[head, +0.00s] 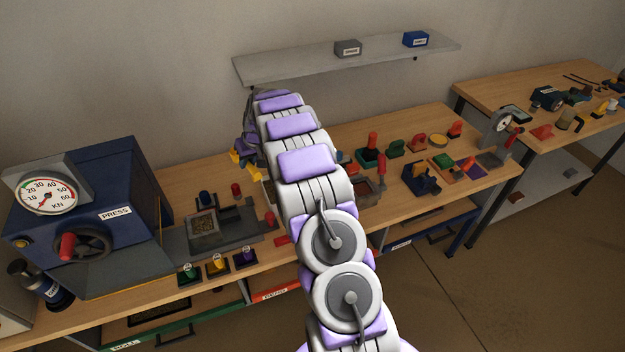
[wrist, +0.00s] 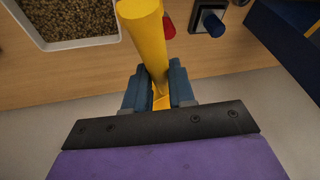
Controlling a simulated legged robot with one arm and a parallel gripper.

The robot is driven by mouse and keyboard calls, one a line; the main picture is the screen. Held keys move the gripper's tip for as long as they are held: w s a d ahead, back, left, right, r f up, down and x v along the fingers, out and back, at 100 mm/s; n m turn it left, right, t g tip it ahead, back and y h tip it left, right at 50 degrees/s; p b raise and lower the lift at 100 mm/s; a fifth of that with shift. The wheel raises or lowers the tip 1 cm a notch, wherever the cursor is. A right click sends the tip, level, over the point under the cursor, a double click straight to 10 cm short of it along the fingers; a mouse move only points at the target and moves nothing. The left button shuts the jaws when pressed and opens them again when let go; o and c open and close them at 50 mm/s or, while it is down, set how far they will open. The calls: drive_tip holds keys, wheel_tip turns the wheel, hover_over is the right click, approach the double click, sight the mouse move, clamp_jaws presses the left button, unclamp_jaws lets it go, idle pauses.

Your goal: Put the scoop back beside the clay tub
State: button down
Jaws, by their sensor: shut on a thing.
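My gripper (wrist: 160,92) is shut on a yellow scoop (wrist: 143,25). In the wrist view its thick round part points away from me and a narrow part lies between the blue-grey fingers. In the head view the scoop (head: 234,157) shows as a small yellow patch left of my arm, over the back of the bench. A pale-rimmed tub (wrist: 118,40) of brown granules stands at the upper left of the wrist view, beside the scoop. I cannot read a label on it, so I cannot tell if it is the clay tub. In the head view my arm hides most of that area.
A blue press (head: 110,205) with a gauge stands at the left. Red and blue knobs (wrist: 212,22) stand near the scoop. A wall shelf (head: 300,65) hangs above. The right bench is crowded.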

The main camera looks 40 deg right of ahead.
drive_tip(key=s+d+f+m, duration=0.1)
drive_tip(key=s+d+f, duration=0.15)
drive_tip(key=d, duration=0.55)
drive_tip(key=s+d+f+m+h, duration=0.1)
drive_tip(key=d+f, duration=0.2)
drive_tip(key=d, duration=0.5)
drive_tip(key=s+d+f+m, duration=0.1)
drive_tip(key=s+d+f, duration=0.15)
drive_tip(key=d, duration=0.65)
drive_tip(key=shift+t, duration=0.3)
drive_tip(key=f, duration=0.3)
drive_tip(key=f+b, duration=0.1)
drive_tip(key=f, duration=0.5)
drive_tip(key=shift+w+a+f, duration=0.3)
drive_tip(key=shift+w+f, duration=0.05)
drive_tip(key=shift+w, duration=0.05)
drive_tip(key=shift+f+b, duration=0.1)
drive_tip(key=shift+b, duration=0.2)
drive_tip(key=c, duration=0.9)
unclamp_jaws()
drive_tip(key=shift+c, duration=0.2)
drive_tip(key=p+v, duration=0.1)
drive_tip(key=v, duration=1.1)
